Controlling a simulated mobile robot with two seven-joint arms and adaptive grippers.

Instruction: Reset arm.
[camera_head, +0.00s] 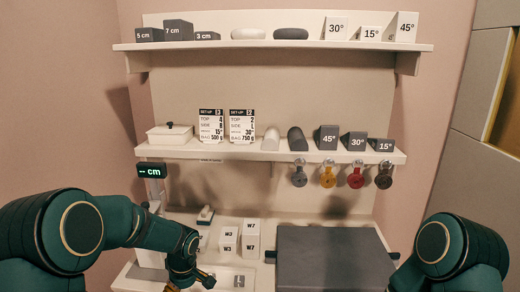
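My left arm comes in from the left, and its gripper (190,283) hangs low over the front left of the bench, cut by the bottom edge of the view. Its fingers are only partly visible, and I cannot tell whether they are open or shut. No object clearly shows in it. My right arm stands at the lower right. Its elbow and upper links show, but its gripper is not clearly visible.
Shelves (265,152) hold wedges, blocks, rollers and two setup cards (242,126). Several coloured bags (328,177) hang below the lower shelf. White boxes (229,238) and a dark grey pad (333,258) occupy the bench. A cm display (151,170) stands at left.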

